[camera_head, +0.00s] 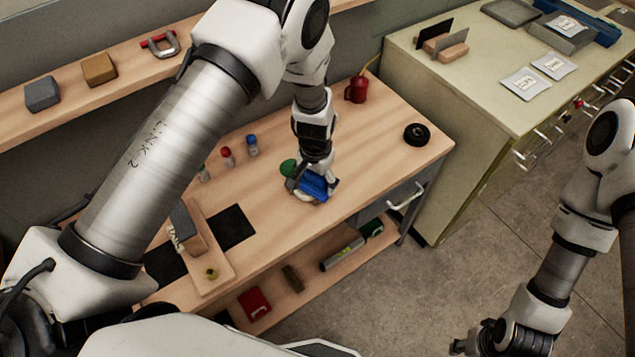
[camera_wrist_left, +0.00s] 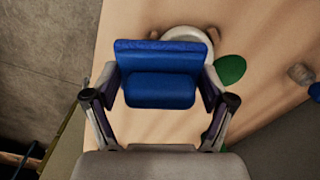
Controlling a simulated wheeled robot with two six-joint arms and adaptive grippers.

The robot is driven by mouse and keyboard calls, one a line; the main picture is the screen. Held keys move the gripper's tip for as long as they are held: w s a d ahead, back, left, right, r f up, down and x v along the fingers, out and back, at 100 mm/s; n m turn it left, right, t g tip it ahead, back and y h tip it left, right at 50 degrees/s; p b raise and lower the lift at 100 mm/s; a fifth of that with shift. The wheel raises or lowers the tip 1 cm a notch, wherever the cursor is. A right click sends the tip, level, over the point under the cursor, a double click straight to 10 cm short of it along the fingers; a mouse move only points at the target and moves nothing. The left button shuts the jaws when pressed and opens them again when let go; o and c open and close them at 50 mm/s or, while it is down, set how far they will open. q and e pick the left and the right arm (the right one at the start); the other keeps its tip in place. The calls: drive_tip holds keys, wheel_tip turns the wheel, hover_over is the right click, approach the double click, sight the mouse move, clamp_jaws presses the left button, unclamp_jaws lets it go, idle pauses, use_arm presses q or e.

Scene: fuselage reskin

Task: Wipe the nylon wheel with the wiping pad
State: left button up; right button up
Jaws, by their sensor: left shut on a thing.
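My left gripper (camera_head: 314,184) points down over the wooden workbench and is shut on a blue wiping pad (camera_head: 316,186). In the left wrist view the pad (camera_wrist_left: 158,75) sits between both fingers. A white round thing, which looks like the nylon wheel (camera_wrist_left: 187,33), lies on the bench just beyond the pad and is partly hidden by it. In the head view only a pale edge of the wheel (camera_head: 303,197) shows beside the pad. I cannot tell whether pad and wheel touch. My right gripper (camera_head: 472,347) hangs over the floor, its finger opening unclear.
A green disc (camera_wrist_left: 230,69) lies close to the wheel. Small bottles with red (camera_head: 227,152) and blue caps (camera_head: 252,145) stand behind. A black wheel (camera_head: 417,134) and a red can (camera_head: 357,88) are at the right. A wooden board with a block (camera_head: 207,270) lies front left.

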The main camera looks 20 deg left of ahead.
sight(314, 174)
use_arm(q)
drive_tip(key=shift+a+r+p, duration=0.3)
drive_tip(key=shift+r+p, duration=0.2)
drive_tip(key=shift+r, duration=0.25)
wheel_tip(314, 174, up, 3)
drive_tip(key=shift+d+r+p, duration=0.15)
drive_tip(key=shift+p, duration=0.95)
drive_tip(key=shift+r, duration=0.35)
